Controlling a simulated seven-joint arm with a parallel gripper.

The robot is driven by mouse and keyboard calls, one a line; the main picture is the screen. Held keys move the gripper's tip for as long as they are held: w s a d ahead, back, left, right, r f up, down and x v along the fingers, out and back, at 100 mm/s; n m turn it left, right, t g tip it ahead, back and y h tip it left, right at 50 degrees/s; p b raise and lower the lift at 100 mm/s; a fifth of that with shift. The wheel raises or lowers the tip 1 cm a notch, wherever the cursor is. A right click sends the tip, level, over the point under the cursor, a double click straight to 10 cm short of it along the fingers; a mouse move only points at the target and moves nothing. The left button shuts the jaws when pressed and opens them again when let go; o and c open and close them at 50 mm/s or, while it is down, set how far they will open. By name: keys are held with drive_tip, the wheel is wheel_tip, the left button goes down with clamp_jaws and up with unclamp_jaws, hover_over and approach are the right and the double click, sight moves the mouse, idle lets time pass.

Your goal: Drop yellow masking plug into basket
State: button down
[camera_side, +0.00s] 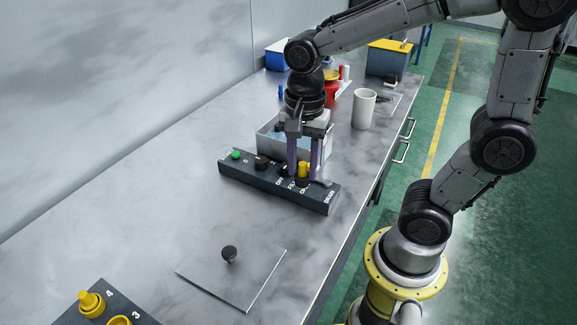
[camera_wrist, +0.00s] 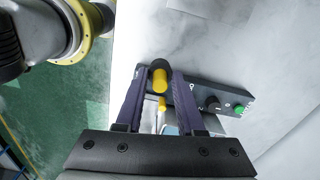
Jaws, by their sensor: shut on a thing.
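My gripper (camera_side: 303,176) has its two purple fingers pointing down over the dark labelled panel (camera_side: 235,172). It is shut on a yellow plug (camera_side: 303,168), which sits between the fingers with a dark part at its lower end. In the wrist view the plug (camera_wrist: 160,80) shows between the fingertips of my gripper (camera_wrist: 160,76). I cannot tell whether it is still seated in the panel or lifted. A grey open bin (camera_side: 265,137), probably the basket, stands just behind the panel, partly hidden by my gripper.
The panel also carries a green button (camera_side: 236,154) and black knobs. A white cup (camera_side: 364,108) stands further back, with a red item (camera_side: 331,93) nearby. A flat plate (camera_side: 240,285) with a black knob (camera_side: 229,253) lies in front. Yellow plugs (camera_side: 90,301) are at front left.

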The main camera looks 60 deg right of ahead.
drive_tip(key=w+d+r, duration=0.1)
drive_tip(key=w+d, duration=0.4)
drive_tip(key=d, duration=0.7)
drive_tip(key=w+d+r, duration=0.1)
drive_tip(key=w+d, duration=0.5)
drive_tip(key=d, duration=0.6)
drive_tip(key=shift+w, duration=0.2)
drive_tip(key=shift+d, duration=0.1)
drive_tip(key=shift+f, duration=1.7)
drive_tip(key=shift+c, duration=2.2)
unclamp_jaws()
